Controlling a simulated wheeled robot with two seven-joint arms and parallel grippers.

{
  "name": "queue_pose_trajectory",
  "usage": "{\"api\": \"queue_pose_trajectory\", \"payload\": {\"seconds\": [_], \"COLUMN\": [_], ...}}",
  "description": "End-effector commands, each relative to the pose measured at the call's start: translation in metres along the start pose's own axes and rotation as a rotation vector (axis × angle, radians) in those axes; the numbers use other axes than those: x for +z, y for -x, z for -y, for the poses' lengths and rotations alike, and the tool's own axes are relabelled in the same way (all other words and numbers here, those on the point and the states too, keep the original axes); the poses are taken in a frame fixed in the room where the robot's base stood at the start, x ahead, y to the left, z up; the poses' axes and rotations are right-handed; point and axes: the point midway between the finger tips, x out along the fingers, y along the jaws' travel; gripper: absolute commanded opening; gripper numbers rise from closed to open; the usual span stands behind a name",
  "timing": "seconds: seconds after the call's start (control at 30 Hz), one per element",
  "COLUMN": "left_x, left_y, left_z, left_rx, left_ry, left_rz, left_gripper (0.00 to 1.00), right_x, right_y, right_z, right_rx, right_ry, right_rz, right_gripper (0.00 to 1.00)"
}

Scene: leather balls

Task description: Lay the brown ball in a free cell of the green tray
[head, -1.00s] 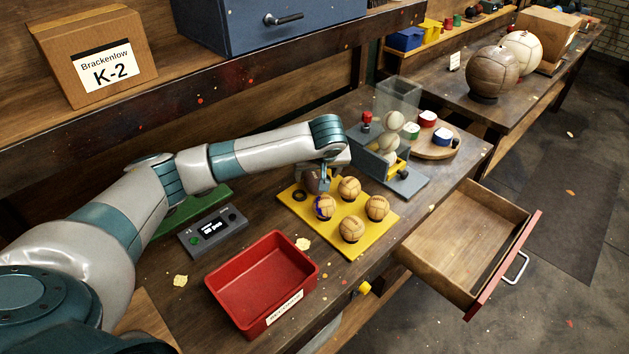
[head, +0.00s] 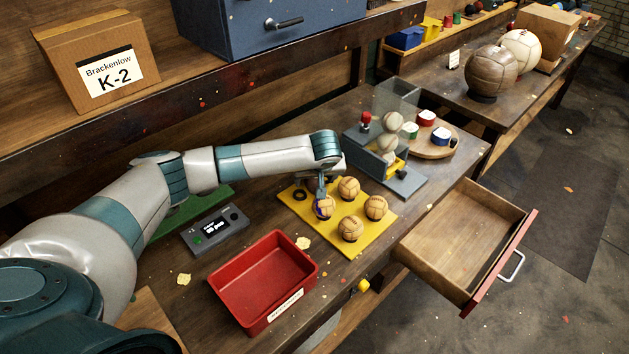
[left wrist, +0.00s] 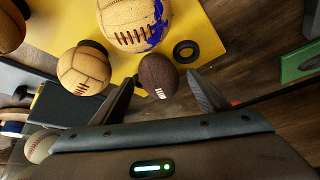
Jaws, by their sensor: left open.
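The brown ball (left wrist: 158,75), dark with pale stitches, shows in the left wrist view between the two fingertips of my left gripper (left wrist: 162,82). The fingers are open, with a gap on each side of the ball. In the head view my left gripper (head: 321,190) is low over the back of the yellow board (head: 352,243), and I cannot make out the brown ball there. The green tray (head: 188,214) lies behind the grey control box, largely hidden by my left arm; its cells do not show. My right gripper is not in view.
Several tan balls (head: 350,229) sit on the yellow board; one with blue marks (left wrist: 150,20) is close to my fingers. An empty black ring (left wrist: 186,51) lies beside it. A red bin (head: 262,280), the control box (head: 215,228) and an open drawer (head: 465,240) are nearby.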

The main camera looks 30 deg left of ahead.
Motion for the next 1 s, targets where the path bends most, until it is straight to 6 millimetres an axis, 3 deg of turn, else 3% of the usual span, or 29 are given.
{"api": "queue_pose_trajectory", "payload": {"seconds": [0.3,0.47,0.57,1.0], "left_x": [0.0001,0.0,-0.0003,-0.0057], "left_y": [0.0002,0.0003,0.0005,0.0091], "left_z": [-0.0001,-0.0001,-0.0002,-0.0005], "left_rx": [0.0,0.0,0.0,0.001], "left_ry": [0.0,0.0,0.001,0.002], "left_rz": [0.0,0.0,0.0,-0.001], "left_gripper": [0.66,0.28,0.19,0.19], "right_x": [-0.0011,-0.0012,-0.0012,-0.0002], "right_y": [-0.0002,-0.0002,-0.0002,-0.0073], "right_z": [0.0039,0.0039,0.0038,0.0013], "right_rx": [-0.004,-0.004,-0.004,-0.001], "right_ry": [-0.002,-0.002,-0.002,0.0], "right_rz": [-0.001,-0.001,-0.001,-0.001], "right_gripper": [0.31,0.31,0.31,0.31]}}
